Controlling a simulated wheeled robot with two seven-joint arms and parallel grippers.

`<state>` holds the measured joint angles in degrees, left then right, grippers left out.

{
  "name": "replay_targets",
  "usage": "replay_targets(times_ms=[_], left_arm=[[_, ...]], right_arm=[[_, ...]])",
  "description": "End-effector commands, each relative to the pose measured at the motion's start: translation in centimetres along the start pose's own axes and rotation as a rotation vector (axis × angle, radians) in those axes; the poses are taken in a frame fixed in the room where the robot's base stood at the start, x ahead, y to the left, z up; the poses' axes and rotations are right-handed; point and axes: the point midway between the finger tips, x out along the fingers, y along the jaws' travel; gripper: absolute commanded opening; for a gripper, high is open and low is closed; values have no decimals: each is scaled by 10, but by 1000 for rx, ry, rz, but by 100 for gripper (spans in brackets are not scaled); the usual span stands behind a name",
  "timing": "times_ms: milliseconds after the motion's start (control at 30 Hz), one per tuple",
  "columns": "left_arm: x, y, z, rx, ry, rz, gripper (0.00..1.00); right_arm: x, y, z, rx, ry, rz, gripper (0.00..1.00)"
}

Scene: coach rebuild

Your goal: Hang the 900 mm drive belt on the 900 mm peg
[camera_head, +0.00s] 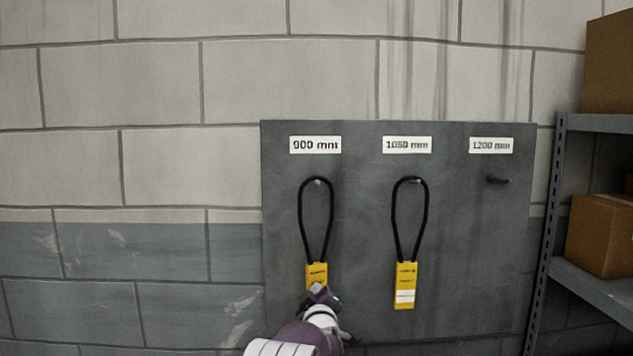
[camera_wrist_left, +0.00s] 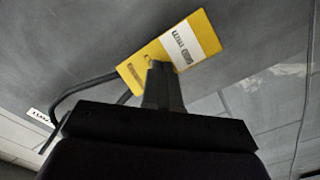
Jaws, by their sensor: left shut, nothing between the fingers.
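A black drive belt (camera_head: 301,222) with a yellow tag (camera_head: 316,272) hangs in a narrow loop on the peg (camera_head: 317,182) under the "900 mm" label (camera_head: 315,145). My left gripper (camera_head: 320,292) is shut and empty in front of the tag's lower end, which it hides. In the left wrist view, the closed fingers (camera_wrist_left: 161,85) overlap the yellow tag (camera_wrist_left: 197,42), and the belt (camera_wrist_left: 82,88) runs off to the left. I cannot tell whether fingers and tag touch. The tag's print is too small to read. My right gripper is not in view.
A second belt (camera_head: 394,225) with a yellow tag (camera_head: 405,276) hangs on the 1050 mm peg. The 1200 mm peg (camera_head: 497,181) is bare. The grey board (camera_head: 460,290) is on a block wall. A shelf rack (camera_head: 590,285) with cardboard boxes (camera_head: 598,235) stands at right.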

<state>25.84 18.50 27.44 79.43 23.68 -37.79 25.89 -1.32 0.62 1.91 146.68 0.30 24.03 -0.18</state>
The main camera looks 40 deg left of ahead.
Motion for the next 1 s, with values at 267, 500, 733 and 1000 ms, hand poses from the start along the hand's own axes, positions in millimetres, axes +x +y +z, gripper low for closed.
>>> replay_targets(times_ms=[267,500,733,1000], left_arm=[[4,0,0,0,0,-1,0],[8,0,0,0,-1,-1,0],[12,0,0,0,0,0,0],[16,0,0,0,0,0,0]], right_arm=[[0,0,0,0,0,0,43],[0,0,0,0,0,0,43],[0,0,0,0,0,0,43],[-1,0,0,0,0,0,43]])
